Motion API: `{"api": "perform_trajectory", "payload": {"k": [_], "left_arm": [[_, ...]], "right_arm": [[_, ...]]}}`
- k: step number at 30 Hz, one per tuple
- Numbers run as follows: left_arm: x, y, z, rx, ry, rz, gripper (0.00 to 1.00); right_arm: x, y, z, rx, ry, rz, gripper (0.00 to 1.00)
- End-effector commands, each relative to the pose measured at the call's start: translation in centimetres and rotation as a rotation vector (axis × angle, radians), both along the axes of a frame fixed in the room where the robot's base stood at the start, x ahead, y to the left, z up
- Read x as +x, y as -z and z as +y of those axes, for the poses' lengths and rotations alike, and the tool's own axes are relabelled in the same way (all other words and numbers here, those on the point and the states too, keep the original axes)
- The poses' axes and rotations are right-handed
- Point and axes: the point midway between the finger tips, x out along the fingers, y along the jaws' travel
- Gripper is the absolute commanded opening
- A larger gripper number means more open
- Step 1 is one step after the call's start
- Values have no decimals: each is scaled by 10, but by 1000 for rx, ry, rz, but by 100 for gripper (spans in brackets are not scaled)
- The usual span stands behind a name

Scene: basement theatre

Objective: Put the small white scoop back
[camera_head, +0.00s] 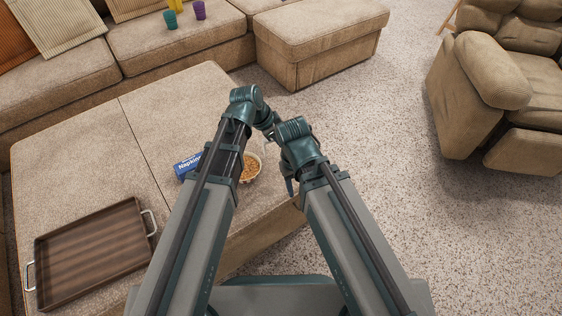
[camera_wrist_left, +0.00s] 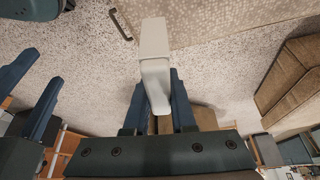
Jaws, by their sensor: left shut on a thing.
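The small white scoop (camera_wrist_left: 154,55) is in the left wrist view, between the two dark fingers of my left gripper (camera_wrist_left: 158,105), which is shut on it. In the head view my left gripper is mostly hidden behind my wrists, near the bowl. A white bowl of brown bits (camera_head: 250,168) sits on the beige ottoman (camera_head: 70,150), partly covered by my left arm. My right gripper (camera_head: 290,187) points down just right of the bowl. Two separate dark fingers, apparently its own, show at the left of the left wrist view (camera_wrist_left: 32,95), apart and empty.
A blue napkin box (camera_head: 186,167) stands left of the bowl, against my left arm in view. A brown tray (camera_head: 95,255) with pale handles lies at the ottoman's near left. Purple (camera_head: 199,10) and teal (camera_head: 170,19) cups stand on the sofa.

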Motion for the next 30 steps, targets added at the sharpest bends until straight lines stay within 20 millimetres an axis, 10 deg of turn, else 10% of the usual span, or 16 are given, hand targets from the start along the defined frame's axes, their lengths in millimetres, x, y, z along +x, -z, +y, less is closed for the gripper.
{"api": "perform_trajectory", "payload": {"k": [12,30], "left_arm": [[57,55,17,19,-576,13,0],[60,97,18,20,-625,16,0]], "right_arm": [[1,53,0,-1,-6,-2,50],[1,95,1,3,-11,-2,50]]}}
